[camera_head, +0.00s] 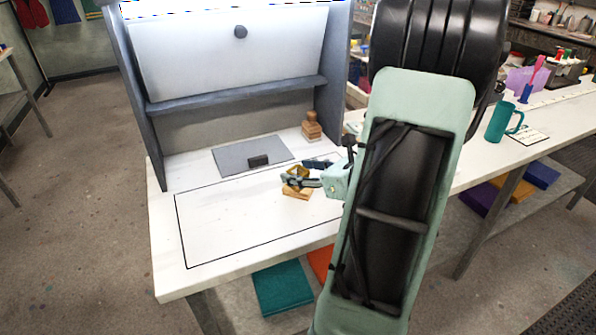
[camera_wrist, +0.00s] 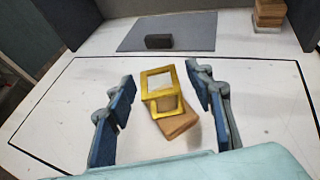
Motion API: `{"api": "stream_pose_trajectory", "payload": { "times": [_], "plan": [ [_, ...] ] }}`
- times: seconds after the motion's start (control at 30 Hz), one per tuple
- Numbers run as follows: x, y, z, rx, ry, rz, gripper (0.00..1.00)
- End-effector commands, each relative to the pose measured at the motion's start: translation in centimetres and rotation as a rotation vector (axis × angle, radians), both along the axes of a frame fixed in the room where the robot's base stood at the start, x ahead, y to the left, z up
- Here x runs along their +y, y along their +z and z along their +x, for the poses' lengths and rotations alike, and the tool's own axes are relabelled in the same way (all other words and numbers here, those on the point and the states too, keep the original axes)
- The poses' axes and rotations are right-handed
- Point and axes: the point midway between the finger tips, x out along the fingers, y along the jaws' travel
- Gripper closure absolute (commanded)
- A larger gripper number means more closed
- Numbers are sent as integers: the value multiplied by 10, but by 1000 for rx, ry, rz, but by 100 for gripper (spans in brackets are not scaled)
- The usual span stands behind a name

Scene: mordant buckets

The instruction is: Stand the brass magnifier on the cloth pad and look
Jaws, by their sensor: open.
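The brass magnifier (camera_wrist: 160,85), a small yellow square frame, sits at the far end of a tan wooden block (camera_wrist: 178,120) on the white table. It appears to rest on the block, but I cannot tell exactly how. My gripper (camera_wrist: 160,88) is open, with one blue-padded finger on each side of the magnifier and gaps on both sides. In the head view, my gripper (camera_head: 305,174) partly hides the magnifier (camera_head: 296,171) and block (camera_head: 297,192). A flat grey pad (camera_head: 232,160), seemingly the cloth pad, lies farther back with a small dark block (camera_head: 258,161) on it.
A grey-sided booth with a shelf (camera_head: 240,92) stands behind the pad. A stack of wooden pieces (camera_head: 311,126) is at its right. A teal mug (camera_head: 500,122) stands far right.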

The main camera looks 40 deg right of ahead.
Motion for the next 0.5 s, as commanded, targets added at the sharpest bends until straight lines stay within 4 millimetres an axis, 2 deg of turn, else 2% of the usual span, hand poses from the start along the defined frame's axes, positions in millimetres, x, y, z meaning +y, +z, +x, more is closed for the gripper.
{"api": "stream_pose_trajectory", "payload": {
  "times": [0.3,0.5],
  "plan": [
    [-11,28,-64,0,-5,-4,52],
    [-15,39,-91,1,-2,-2,52]
  ]
}}
